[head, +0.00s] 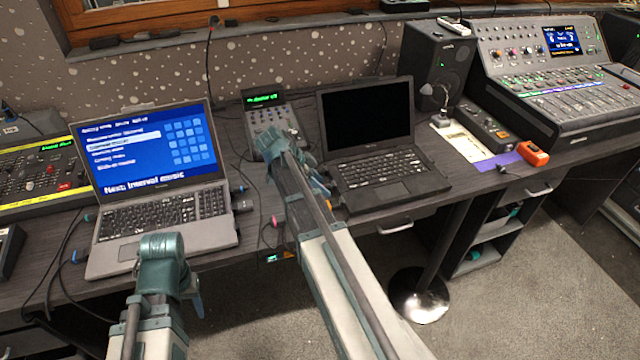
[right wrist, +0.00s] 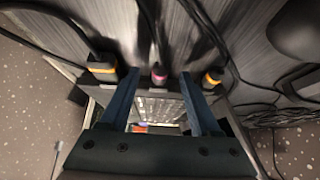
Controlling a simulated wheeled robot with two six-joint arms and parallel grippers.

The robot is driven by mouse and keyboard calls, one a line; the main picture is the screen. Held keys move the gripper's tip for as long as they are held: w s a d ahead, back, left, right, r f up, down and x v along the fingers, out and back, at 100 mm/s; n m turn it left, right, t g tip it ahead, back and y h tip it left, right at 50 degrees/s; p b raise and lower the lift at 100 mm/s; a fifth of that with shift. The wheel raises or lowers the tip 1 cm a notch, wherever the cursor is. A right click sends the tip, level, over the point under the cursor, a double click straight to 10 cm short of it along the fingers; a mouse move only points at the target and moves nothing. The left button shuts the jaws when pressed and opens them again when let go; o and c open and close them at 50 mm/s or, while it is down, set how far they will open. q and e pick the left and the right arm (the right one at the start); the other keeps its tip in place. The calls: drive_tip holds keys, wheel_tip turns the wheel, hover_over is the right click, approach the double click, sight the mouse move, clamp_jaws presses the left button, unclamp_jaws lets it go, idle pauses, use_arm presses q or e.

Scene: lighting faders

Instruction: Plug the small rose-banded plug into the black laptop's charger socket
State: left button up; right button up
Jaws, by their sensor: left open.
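The black laptop (head: 364,115) stands open at the middle of the desk with a dark screen; I cannot make out its charger socket. In the right wrist view, a dark plug with a rose band (right wrist: 158,75) sits between two orange-banded plugs (right wrist: 103,68) (right wrist: 212,78). My right gripper (right wrist: 163,104) is open, its two fingers apart on either side of the rose-banded plug's line, with nothing seen between them. In the head view the right gripper (head: 275,143) is over the small mixer, partly hidden by its arm. My left gripper (head: 163,250) is in front of the grey laptop, open.
The grey laptop (head: 155,165) with a blue screen stands at left. The small mixer (head: 262,105) is behind my right gripper. A pink-ended cable (head: 274,220) lies near the desk's front edge. A speaker (head: 436,65) and large mixer (head: 540,75) stand at right. Cables cross the right wrist view.

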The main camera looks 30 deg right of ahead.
drive_tip(key=p+v, duration=1.1)
drive_tip(key=v, duration=0.2)
drive_tip(key=shift+a+r, duration=0.25)
drive_tip(key=s+a+f+n+y+p, duration=0.1)
drive_tip(key=s+a+n+y, duration=0.1)
drive_tip(key=s+a+n, duration=0.7)
drive_tip(key=s+a+f+n+t+y+p, duration=0.1)
drive_tip(key=s+a+n+y, duration=0.2)
drive_tip(key=s+a+n, duration=0.5)
drive_tip(key=a+n, duration=0.7)
drive_tip(key=a, duration=0.1)
drive_tip(key=shift+s+a+n, duration=0.15)
drive_tip(key=shift+s+n, duration=0.15)
drive_tip(key=shift+s, duration=0.05)
